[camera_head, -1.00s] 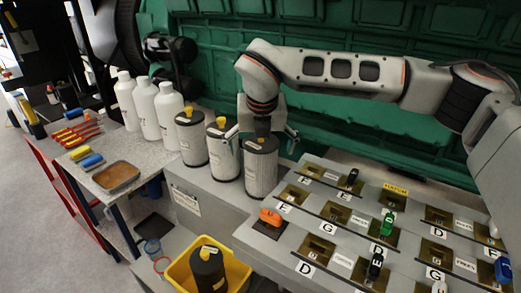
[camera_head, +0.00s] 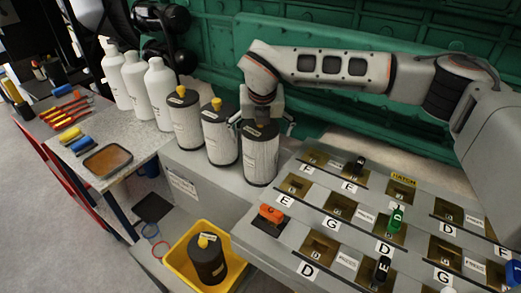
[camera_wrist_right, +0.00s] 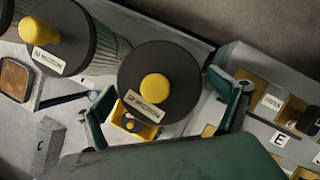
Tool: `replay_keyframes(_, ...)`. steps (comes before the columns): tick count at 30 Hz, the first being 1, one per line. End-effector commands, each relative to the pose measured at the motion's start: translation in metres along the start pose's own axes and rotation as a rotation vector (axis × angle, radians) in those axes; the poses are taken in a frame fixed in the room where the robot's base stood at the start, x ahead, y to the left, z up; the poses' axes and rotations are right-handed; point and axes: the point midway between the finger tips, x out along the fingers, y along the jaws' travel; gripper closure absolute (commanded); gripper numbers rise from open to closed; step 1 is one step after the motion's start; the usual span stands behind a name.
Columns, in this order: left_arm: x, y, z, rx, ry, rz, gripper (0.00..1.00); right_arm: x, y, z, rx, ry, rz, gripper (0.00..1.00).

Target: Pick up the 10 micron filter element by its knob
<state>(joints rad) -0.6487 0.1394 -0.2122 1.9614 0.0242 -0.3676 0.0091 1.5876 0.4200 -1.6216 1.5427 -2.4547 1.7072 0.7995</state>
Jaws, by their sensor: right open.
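Three white pleated filter elements with black caps and yellow knobs stand in a row on a grey ledge: a left one (camera_head: 186,124), a middle one (camera_head: 219,138) and a right one (camera_head: 259,160). My right gripper (camera_head: 263,122) is open and empty over the right one. In the right wrist view, that filter's black cap (camera_wrist_right: 181,70) and yellow knob (camera_wrist_right: 155,87) lie between the spread fingers (camera_wrist_right: 165,105), the knob untouched. Its cap label ends in "MICRON"; its number is hard to read. The middle filter's cap (camera_wrist_right: 62,53) shows at upper left. My left gripper is not in view.
A yellow bin (camera_head: 170,255) holding a black filter with a yellow knob (camera_head: 207,262) sits low in front. A slotted, lettered panel (camera_head: 345,215) with coloured handles lies close at right. White bottles (camera_head: 134,77) stand at left. A green wall (camera_head: 330,30) rises behind.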

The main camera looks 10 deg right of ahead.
Motion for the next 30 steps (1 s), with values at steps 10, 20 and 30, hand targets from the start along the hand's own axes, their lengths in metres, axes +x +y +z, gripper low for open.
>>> replay_keyframes(10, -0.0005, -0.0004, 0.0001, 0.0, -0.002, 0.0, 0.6, 0.0091, 0.0004, -0.0005, -0.001, 0.0, 0.001, 0.04)
replay_keyframes(20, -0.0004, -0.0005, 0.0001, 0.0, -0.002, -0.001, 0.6, 0.0079, 0.0007, 0.0006, -0.001, -0.002, 0.002, 0.76)
replay_keyframes(30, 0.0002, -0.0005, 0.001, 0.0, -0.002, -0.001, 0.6, 0.0019, 0.0006, 0.0037, 0.0, -0.004, 0.002, 0.77)
